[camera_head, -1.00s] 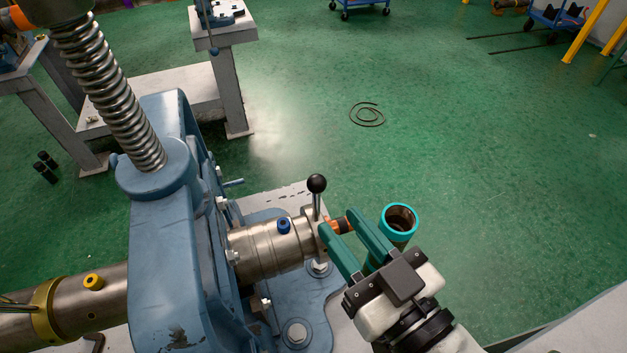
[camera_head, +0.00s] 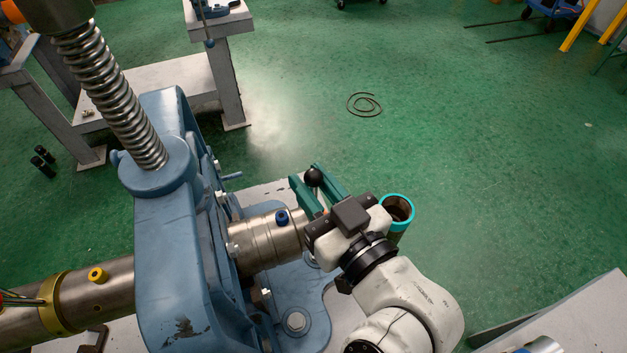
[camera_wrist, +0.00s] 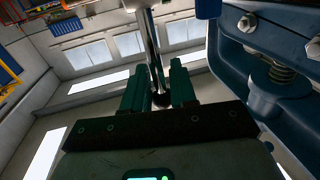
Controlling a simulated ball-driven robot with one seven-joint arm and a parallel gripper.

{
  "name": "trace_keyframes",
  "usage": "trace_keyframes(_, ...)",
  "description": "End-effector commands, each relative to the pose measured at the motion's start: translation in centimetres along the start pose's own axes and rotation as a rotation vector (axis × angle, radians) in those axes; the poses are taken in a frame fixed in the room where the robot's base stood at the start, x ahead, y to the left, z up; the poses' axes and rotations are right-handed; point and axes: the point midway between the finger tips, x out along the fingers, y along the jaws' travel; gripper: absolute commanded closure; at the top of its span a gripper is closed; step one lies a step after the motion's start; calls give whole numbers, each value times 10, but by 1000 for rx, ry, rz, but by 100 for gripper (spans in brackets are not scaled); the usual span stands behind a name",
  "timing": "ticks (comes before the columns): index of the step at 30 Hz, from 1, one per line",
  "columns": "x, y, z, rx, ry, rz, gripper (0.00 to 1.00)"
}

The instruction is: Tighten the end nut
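The end nut sits at the right end of the silver pipe fitting (camera_head: 265,243) in the head view, mostly hidden now behind my gripper. Its lever carries a black ball knob (camera_head: 313,177), which stands up between my gripper's fingers (camera_head: 310,176). In the wrist view the lever's metal rod (camera_wrist: 153,50) runs up from the knob (camera_wrist: 161,99), between the two green fingers (camera_wrist: 155,75). The fingers are apart on either side, with a narrow gap seeming to show around the rod. I cannot tell whether either finger touches the knob.
The blue vise frame (camera_head: 178,245) with its screw (camera_head: 115,95) stands close on the left. A teal-rimmed pipe end (camera_head: 397,208) is just right of my gripper. A grey table edge (camera_head: 575,315) lies at lower right. The green floor beyond is open.

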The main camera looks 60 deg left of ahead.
Motion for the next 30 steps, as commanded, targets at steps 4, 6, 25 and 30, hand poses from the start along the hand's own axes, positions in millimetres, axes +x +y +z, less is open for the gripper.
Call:
trace_keyframes(4, 0, 0, -1, -1, 2, 1, 96)
trace_keyframes(6, 0, 0, -1, -1, 3, 1, 100)
trace_keyframes(25, 4, 1, -12, 0, -14, 2, 100)
trace_keyframes(30, 13, 4, -16, 15, -91, 2, 100)
